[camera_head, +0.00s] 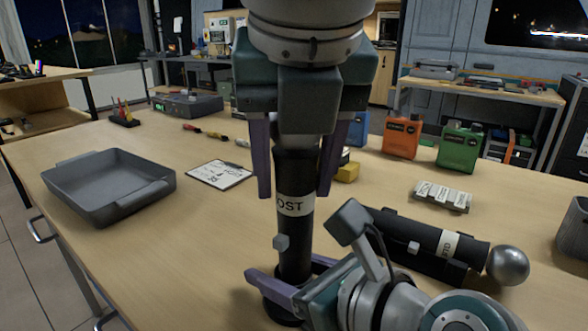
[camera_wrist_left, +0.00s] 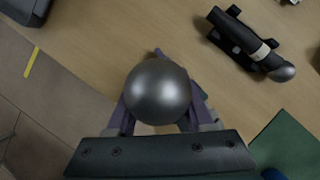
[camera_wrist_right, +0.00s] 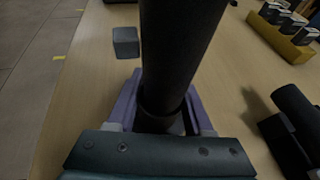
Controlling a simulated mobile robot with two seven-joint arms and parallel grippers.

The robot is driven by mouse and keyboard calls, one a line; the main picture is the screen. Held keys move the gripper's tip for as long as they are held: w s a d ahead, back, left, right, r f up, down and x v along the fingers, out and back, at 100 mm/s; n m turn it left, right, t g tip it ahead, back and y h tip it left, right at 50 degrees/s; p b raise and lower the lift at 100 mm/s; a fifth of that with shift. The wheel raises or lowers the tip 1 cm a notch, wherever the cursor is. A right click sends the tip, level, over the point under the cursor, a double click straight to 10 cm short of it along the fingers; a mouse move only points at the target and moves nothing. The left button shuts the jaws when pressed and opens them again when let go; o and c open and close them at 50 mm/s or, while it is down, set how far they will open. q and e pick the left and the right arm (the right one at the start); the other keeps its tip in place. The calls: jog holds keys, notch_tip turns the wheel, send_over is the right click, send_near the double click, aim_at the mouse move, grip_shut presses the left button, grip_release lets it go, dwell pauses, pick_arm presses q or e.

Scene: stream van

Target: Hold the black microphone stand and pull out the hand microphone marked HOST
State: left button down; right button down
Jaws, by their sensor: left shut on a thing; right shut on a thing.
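The black hand microphone marked HOST (camera_head: 294,228) stands upright; its pale band reads "OST" in the head view. Its silver ball head (camera_wrist_left: 158,95) shows in the left wrist view between my left fingers. My left gripper (camera_head: 295,190) comes from above and is shut on the microphone's upper part. The black microphone stand (camera_head: 284,312) is under the microphone, its round base partly hidden by my right gripper. My right gripper (camera_head: 286,268) is shut on the stand low down. In the right wrist view the dark microphone shaft (camera_wrist_right: 182,45) rises from between my right fingers.
A second black microphone (camera_head: 432,240) with a silver head lies in a cradle to the right. Orange (camera_head: 401,138) and green (camera_head: 459,148) containers stand at the back right. Bare tabletop lies left of the stand.

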aim_at(295, 140)
pick_arm(q)
jog(key=shift+r, duration=0.15)
jog(key=shift+r, duration=0.4)
jog(key=shift+r, duration=0.65)
jog(key=shift+r, duration=0.35)
jog(key=shift+r, duration=0.9)
jog(key=shift+r, duration=1.5)
pick_arm(e)
jog(key=shift+c, duration=1.1)
grip_release()
jog(key=shift+s+d, duration=0.1)
jog(key=shift+s, duration=0.05)
